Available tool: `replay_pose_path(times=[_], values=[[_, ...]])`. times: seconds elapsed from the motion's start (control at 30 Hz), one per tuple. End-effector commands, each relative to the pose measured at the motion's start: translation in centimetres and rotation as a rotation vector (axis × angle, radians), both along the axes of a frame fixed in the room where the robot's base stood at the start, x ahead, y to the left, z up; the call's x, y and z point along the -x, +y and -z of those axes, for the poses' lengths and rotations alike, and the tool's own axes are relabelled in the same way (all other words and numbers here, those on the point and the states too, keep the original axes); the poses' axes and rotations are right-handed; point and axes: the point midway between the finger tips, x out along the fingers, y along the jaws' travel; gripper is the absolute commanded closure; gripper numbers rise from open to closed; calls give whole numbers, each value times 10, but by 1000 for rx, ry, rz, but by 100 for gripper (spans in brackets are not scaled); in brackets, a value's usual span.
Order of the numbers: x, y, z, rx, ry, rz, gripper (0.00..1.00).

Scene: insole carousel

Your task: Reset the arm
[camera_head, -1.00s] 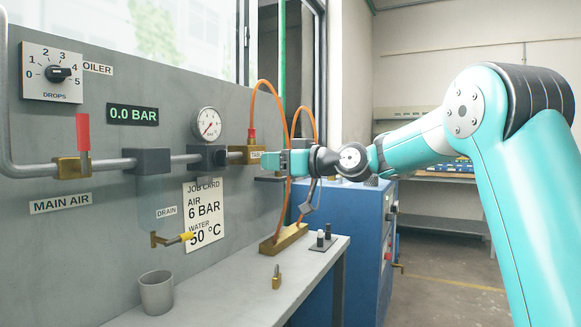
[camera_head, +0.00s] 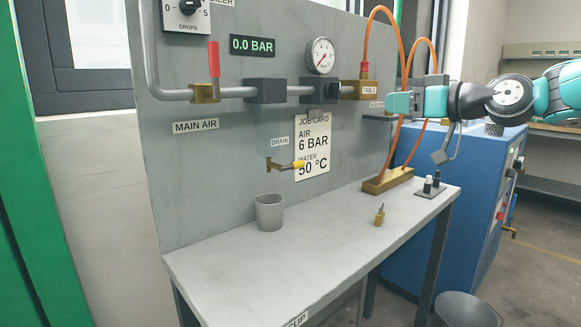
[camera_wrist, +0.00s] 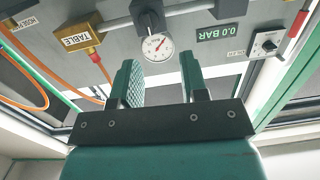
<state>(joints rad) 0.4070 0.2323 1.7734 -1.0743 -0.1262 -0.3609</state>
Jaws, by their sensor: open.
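My gripper (camera_head: 398,102) is at the end of my teal arm (camera_head: 560,90), raised at the right in the head view. It points left, in front of the orange hoses and just right of the brass TABLE valve (camera_head: 362,89). In the wrist view my gripper (camera_wrist: 160,72) has its two fingers apart, with nothing between them. The round gauge (camera_wrist: 157,47) shows behind the gap, on the panel. In the head view the gauge (camera_head: 320,56) is left of my gripper.
The bench (camera_head: 310,235) carries a grey cup (camera_head: 269,212), a small brass piece (camera_head: 380,215) and a brass hose block (camera_head: 388,181). A red-handled valve (camera_head: 214,60) is on the panel. A grey tag-like thing (camera_head: 446,145) hangs below my gripper. A blue cabinet (camera_head: 455,215) and bin (camera_head: 466,310) stand right.

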Motion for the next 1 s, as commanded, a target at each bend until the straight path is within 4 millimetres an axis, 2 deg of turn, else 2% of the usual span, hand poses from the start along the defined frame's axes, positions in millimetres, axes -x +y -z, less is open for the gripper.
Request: replay_pose_path(times=[0.03,0.07,0.17,0.2,0.3,0.4,0.5,0.73,0.8,1.0], values=[[12,24,11,19,62,-32,60],[22,39,20,33,111,-51,60],[66,87,59,103,313,-115,60],[89,104,76,139,400,-137,60],[148,132,117,229,601,-180,60],[203,143,149,319,766,-201,60],[252,144,175,402,902,-210,60],[349,124,221,591,1150,-197,60],[344,125,189,579,1146,-191,60],[343,125,137,578,1144,-192,60]])
